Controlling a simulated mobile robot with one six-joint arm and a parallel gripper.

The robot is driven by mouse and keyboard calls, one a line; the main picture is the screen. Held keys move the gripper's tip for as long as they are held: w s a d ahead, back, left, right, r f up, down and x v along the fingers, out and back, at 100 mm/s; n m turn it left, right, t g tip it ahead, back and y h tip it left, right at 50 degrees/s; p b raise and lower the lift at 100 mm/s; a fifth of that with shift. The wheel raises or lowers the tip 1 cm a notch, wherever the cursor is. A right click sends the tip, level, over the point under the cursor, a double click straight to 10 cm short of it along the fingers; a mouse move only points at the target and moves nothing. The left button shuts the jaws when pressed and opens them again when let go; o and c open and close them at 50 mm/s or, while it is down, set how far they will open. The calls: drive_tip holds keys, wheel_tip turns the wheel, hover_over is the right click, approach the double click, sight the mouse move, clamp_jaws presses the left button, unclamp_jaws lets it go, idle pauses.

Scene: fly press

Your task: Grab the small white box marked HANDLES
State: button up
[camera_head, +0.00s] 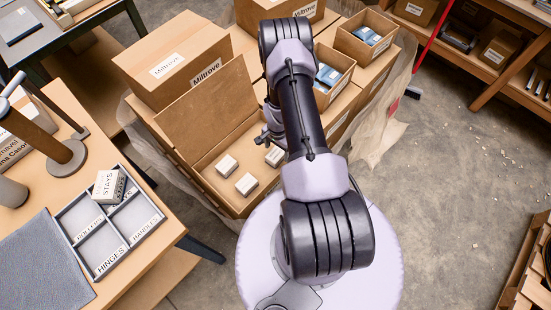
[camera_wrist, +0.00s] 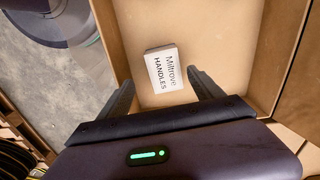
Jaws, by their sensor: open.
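The small white box marked HANDLES (camera_wrist: 164,70) lies on the floor of an open brown carton (camera_wrist: 215,38), label upward, in the wrist view. My gripper (camera_wrist: 160,77) is open, with one finger on either side of the box in the picture. Nothing is held, and I cannot tell the height left between the fingertips and the box. In the head view my gripper (camera_head: 266,136) is over the carton, partly hidden by my arm. Several small white boxes show there, one (camera_head: 274,155) close to my gripper; their labels are unreadable.
Carton walls and a raised flap (camera_head: 207,108) surround the boxes. Two other white boxes (camera_head: 227,165) (camera_head: 246,183) lie left of my gripper. A labelled grey divided tray (camera_head: 100,262) on the left table holds boxes marked STAYS (camera_head: 108,185). Open cartons (camera_head: 362,40) stand behind my arm.

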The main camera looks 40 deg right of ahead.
sight(276, 154)
drive_tip(key=f+b, duration=0.1)
drive_tip(key=f, duration=0.1)
drive_tip(key=f+b, duration=0.1)
drive_tip(key=f, duration=0.1)
drive_tip(key=w+f+b, duration=0.1)
drive_tip(key=shift+f, duration=0.4)
drive_tip(key=shift+s+r, duration=0.1)
drive_tip(key=shift+r, duration=0.1)
drive_tip(key=shift+c, duration=0.5)
clamp_jaws()
